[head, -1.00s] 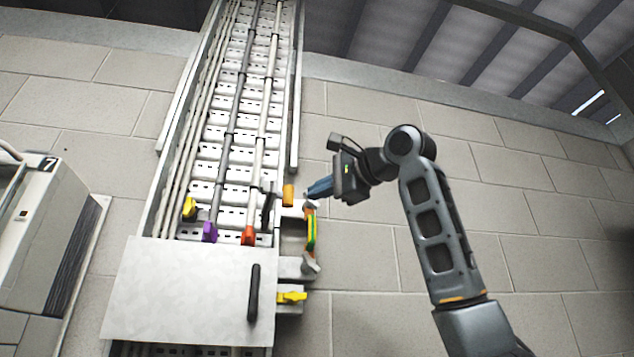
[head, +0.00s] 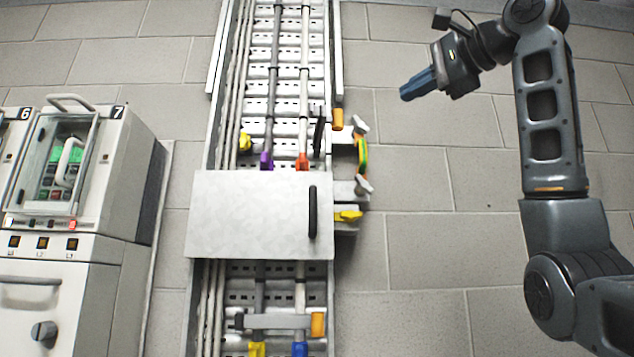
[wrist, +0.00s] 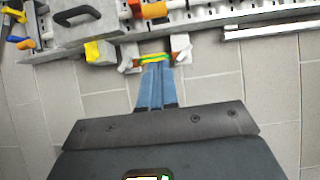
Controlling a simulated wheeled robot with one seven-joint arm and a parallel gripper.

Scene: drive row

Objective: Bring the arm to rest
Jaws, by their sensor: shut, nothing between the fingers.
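My gripper (head: 404,96) is raised at the upper right of the head view, its blue fingers shut and empty. They point left toward the cable ladder and stand clear of it, with bare wall behind. In the wrist view the blue fingers (wrist: 158,68) lie together in front of a green-and-yellow strap (wrist: 154,57). In the head view that strap (head: 362,155) hangs between two pale clamps beside the ladder, apart from my fingers.
The cable ladder (head: 238,290) runs up the wall with a grey cover plate (head: 250,215) and black handle (head: 312,212). An orange piece (head: 337,119) and a yellow lever (head: 348,216) project on its right. Cabinet 7 (head: 130,190) stands at left. The wall below my gripper is clear.

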